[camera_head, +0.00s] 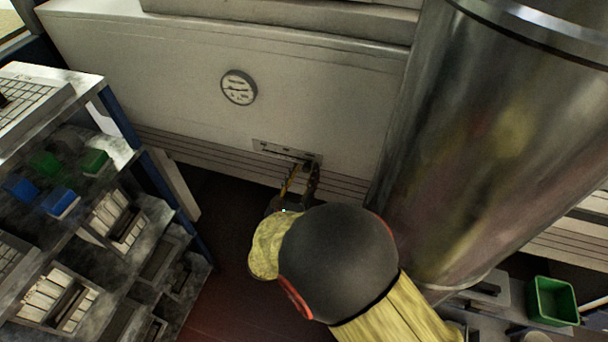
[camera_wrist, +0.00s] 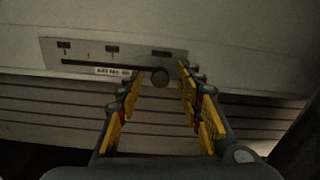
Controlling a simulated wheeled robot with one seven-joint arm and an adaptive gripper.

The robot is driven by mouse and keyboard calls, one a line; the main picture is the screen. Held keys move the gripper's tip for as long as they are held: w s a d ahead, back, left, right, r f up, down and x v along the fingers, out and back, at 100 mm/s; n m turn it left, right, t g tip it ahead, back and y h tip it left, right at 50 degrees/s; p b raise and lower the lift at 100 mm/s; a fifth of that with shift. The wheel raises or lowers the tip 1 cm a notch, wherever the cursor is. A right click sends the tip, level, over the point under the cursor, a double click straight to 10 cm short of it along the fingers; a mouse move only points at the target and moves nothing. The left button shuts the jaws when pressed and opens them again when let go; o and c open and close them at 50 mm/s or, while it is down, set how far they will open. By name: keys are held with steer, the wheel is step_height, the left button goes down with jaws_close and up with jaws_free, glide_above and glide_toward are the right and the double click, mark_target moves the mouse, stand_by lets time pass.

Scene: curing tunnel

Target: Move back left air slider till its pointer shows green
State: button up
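The air slider (camera_head: 272,149) is a pale plate with a dark slot, low on the white tunnel wall. In the wrist view, the slider plate (camera_wrist: 85,52) carries dark marks above the slot and a small label below it. Its round dark knob (camera_wrist: 160,77) is at the slot's right end. My gripper (camera_wrist: 160,82) is open, its yellow-padded fingers on either side of the knob with gaps visible. In the head view, my gripper (camera_head: 302,170) is at the plate's right end and hides the knob. No green pointer reading is discernible.
A round dial (camera_head: 238,87) is on the wall above the plate; its reading is too small to tell. A large metal cylinder (camera_head: 480,140) stands close on the right. A shelf rack (camera_head: 150,205) with bins is on the left. A green bin (camera_head: 554,301) is lower right.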

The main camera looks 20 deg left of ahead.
steer(key=c, duration=0.3)
jaws_close()
stand_by(0.7)
